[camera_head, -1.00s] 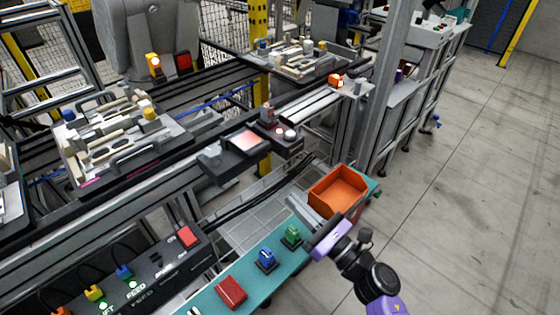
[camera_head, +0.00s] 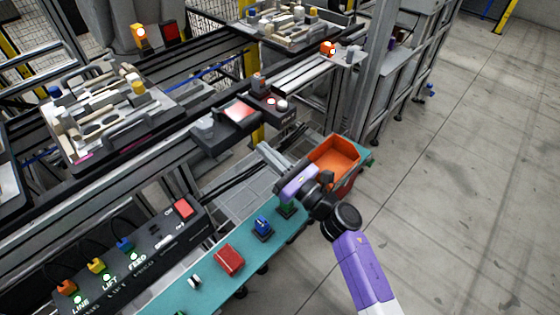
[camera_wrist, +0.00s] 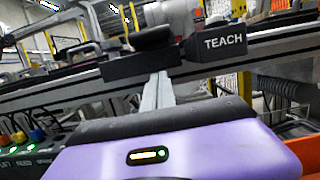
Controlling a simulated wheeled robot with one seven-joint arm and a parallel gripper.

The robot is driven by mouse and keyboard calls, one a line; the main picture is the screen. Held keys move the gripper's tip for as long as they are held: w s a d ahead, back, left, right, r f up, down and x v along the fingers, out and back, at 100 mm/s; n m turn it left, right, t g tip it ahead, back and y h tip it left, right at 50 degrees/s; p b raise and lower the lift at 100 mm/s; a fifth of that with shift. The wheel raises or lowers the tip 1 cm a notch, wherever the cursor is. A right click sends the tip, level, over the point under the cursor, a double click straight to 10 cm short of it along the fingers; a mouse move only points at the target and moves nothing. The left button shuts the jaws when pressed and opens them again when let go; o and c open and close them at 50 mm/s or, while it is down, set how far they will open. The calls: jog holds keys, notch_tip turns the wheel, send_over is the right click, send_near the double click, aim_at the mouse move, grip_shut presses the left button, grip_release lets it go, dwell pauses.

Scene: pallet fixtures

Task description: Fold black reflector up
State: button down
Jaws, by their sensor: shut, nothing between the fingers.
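No part is clearly recognisable as the black reflector. A black fixture (camera_head: 225,132) beside the conveyor carries a pinkish lit panel (camera_head: 240,111) and a small grey block (camera_head: 204,126). My gripper (camera_head: 264,149) is shut and empty, its grey fingers pointing up and left toward the conveyor edge, just in front of the black fixture. In the wrist view the gripper (camera_wrist: 160,80) points at the rail, below and left of a dark box (camera_wrist: 215,48) marked TEACH. Whether the fingertips touch anything cannot be told.
A teal shelf (camera_head: 190,268) holds a red block (camera_head: 229,260), a blue switch (camera_head: 263,225) and an orange bin (camera_head: 335,157) near my wrist. A control panel (camera_head: 130,250) is at lower left. Pallets with parts (camera_head: 105,115) sit on the conveyor. Open floor lies right.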

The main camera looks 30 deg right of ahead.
aim_at(240, 114)
jog(key=shift+w+a+r+p, duration=0.1)
jog(key=shift+w+r+p, duration=0.3)
jog(key=shift+r, duration=0.35)
jog(key=shift+w+a+r+p, duration=0.1)
jog(key=shift+w+r+p, duration=0.15)
jog(key=shift+r+p, duration=0.35)
jog(key=shift+w+a+r+p, duration=0.1)
jog(key=shift+w+r+p, duration=0.2)
jog(key=shift+r, duration=0.6)
jog(key=shift+r, duration=0.15)
